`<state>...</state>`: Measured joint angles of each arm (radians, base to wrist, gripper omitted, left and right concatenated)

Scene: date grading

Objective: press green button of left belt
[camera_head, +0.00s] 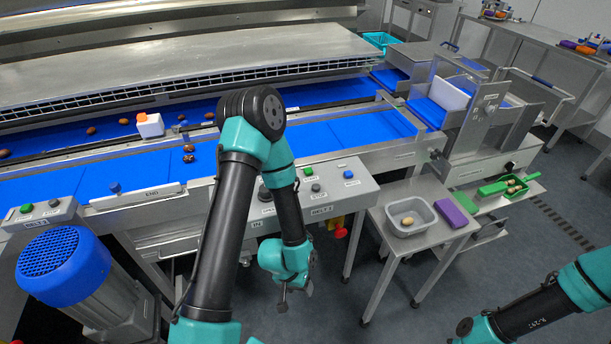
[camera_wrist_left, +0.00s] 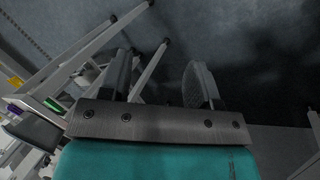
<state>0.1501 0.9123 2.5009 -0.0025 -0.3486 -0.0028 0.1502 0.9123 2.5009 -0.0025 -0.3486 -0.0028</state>
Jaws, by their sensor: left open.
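A green button (camera_head: 26,208) is on the small grey control panel (camera_head: 40,216) at the far left, beside a dark button (camera_head: 54,203). A second green button (camera_head: 308,171) is on the middle control panel (camera_head: 335,183), next to a dark button (camera_head: 316,187) and a blue one (camera_head: 348,174). My left gripper (camera_head: 295,290) hangs low in front of the middle panel, well to the right of the far-left panel and apart from both. In the left wrist view, its jaws (camera_wrist_left: 160,85) are open and empty, over the floor. My right gripper is out of view.
Blue belts (camera_head: 130,170) carrying several dates run behind the panels. A blue-capped motor (camera_head: 63,265) stands below the far-left panel. A grey tub (camera_head: 410,215) and a purple block (camera_head: 457,213) sit on a side table. The floor under my left gripper is clear.

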